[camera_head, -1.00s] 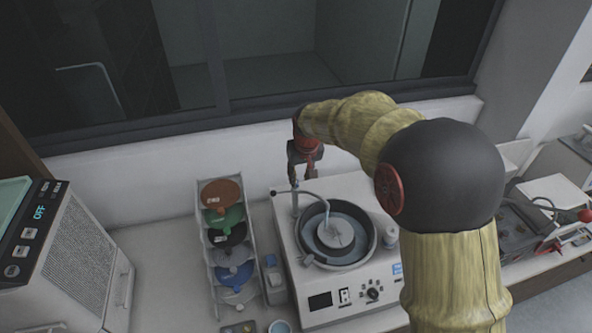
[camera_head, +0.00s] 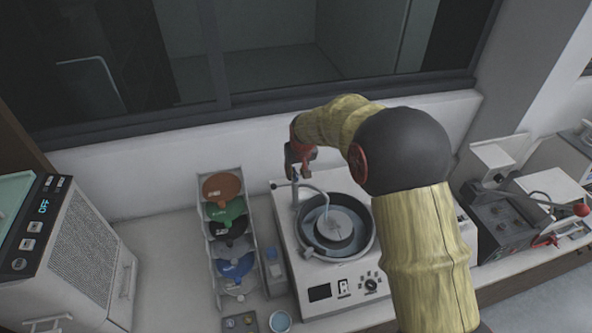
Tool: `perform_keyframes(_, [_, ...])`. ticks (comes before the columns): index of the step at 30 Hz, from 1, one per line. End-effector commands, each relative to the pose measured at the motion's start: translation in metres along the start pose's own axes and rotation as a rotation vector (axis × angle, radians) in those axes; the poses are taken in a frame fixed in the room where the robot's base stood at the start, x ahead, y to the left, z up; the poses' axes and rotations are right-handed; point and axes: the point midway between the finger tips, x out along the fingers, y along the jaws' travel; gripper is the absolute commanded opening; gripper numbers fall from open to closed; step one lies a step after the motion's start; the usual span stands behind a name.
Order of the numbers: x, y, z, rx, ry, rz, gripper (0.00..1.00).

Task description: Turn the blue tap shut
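The white grinding machine (camera_head: 300,268) stands on the bench, with a round dark bowl and a grey disc (camera_head: 333,227) in it. A thin curved water pipe (camera_head: 316,190) rises at the machine's back left and bends over the bowl. My gripper (camera_head: 298,172) is at the top of this pipe, pointing down. The blue tap itself cannot be made out; my gripper covers the pipe's top. The fingers are small and dark here, so I cannot tell whether they are open, shut or touching the pipe.
A rack (camera_head: 205,240) of coloured discs stands close on the machine's left, with a small bottle (camera_head: 274,268) between. A grey device (camera_head: 75,245) is at the far left. Another machine (camera_head: 505,215) stands at the right. The wall and window are close behind.

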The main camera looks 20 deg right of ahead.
Motion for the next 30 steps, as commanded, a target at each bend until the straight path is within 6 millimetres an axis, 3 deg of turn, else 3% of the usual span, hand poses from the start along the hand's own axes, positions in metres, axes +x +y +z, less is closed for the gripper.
perform_keyframes(16, [-0.0004,0.0000,0.0000,0.000,0.000,0.000,0.00])
perform_keyframes(30, [0.0000,-0.0004,0.0000,0.008,0.000,0.003,0.00])
